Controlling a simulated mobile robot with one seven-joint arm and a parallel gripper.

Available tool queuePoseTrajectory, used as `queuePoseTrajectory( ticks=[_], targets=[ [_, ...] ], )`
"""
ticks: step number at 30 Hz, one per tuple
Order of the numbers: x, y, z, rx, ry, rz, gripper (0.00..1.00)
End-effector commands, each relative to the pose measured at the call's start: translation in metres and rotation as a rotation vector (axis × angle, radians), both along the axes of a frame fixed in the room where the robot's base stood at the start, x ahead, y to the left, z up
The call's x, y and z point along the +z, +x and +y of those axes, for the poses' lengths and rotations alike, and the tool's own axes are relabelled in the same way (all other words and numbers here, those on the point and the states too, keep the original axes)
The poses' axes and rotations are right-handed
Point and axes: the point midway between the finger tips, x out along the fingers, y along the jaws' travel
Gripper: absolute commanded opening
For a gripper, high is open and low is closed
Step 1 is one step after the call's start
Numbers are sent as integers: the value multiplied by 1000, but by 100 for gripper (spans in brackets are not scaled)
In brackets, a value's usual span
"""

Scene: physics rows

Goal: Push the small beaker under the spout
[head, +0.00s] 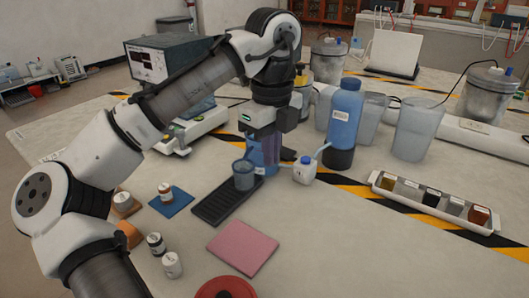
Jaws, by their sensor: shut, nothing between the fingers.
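The small beaker (243,178), a blue-grey see-through cup, stands upright on the black ridged tray (212,207), near its far end. My gripper (262,160) points down just behind and right of the beaker. It is shut and empty; its fingertips are partly hidden by the beaker, and I cannot tell if they touch it. A white block (304,171) right of the tray carries a pale blue spout (286,156) on its left side. The beaker is left of the spout's visible end. A tube joins the block to a blue bottle with a black base (344,120).
A pink mat (243,247) and a red round item (226,288) lie in front. Small jars (156,243) stand at left, near a blue pad (171,201). Large clear beakers (417,130) stand behind right, and a vial rack (432,201) lies at right.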

Motion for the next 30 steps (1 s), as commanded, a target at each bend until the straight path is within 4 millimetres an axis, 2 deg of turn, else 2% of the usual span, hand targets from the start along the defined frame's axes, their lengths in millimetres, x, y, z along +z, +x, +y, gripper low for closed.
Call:
queuePoseTrajectory(
  ticks=[1,11,18,30],
  targets=[
    [-13,0,1,0,1,1,0],
    [-82,0,1,2,2,-1,0],
    [-79,24,23,6,1,-4,0],
    [-79,29,28,3,-1,-4,0]
  ],
)
